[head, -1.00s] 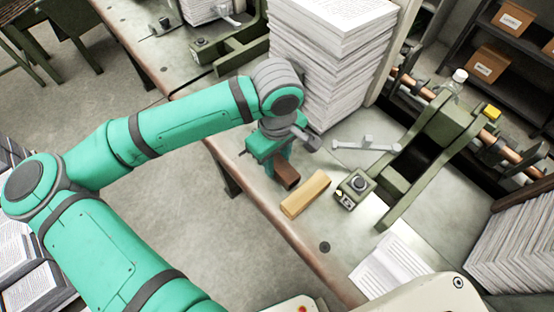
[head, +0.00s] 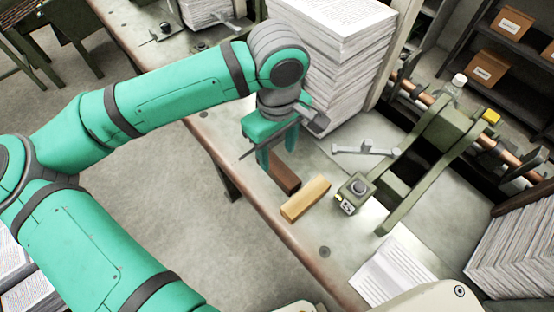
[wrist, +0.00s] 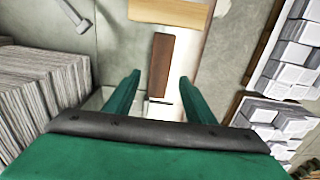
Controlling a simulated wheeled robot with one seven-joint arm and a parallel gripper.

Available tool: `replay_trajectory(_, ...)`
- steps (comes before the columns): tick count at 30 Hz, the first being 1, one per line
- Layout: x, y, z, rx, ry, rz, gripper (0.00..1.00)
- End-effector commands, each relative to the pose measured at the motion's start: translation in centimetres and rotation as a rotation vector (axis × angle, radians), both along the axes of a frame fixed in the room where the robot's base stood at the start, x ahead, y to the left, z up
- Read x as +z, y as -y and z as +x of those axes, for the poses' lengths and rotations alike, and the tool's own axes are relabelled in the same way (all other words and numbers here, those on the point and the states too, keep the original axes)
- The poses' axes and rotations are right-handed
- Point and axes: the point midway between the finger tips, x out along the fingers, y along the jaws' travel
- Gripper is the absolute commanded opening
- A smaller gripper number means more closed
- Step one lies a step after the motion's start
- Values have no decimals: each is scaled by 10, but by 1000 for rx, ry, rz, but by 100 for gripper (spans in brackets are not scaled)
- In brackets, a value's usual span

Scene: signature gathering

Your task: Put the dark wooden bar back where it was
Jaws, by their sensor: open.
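The dark wooden bar (head: 285,179) lies on the table near its front edge, beside a light wooden bar (head: 306,198). My gripper (head: 277,158) is above and just behind the dark bar, fingers pointing down, apart from it. In the wrist view the dark bar (wrist: 161,63) shows beyond and between the tips of my open gripper (wrist: 158,88), with nothing held. The light bar (wrist: 168,12) crosses the top of that view.
A tall paper stack (head: 335,75) stands close behind my gripper. A green press (head: 432,140), a grey metal tool (head: 364,149) and loose sheets (head: 392,270) are to the right. The table's front edge (head: 245,190) is close by.

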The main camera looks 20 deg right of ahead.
Motion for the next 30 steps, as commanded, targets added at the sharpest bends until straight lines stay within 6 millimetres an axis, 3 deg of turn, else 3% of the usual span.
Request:
replay_trajectory(3,21,0,0,0,2,2,50)
replay_trajectory(10,43,0,0,0,0,1,50)
replay_trajectory(30,46,4,-1,-8,-1,1,50)
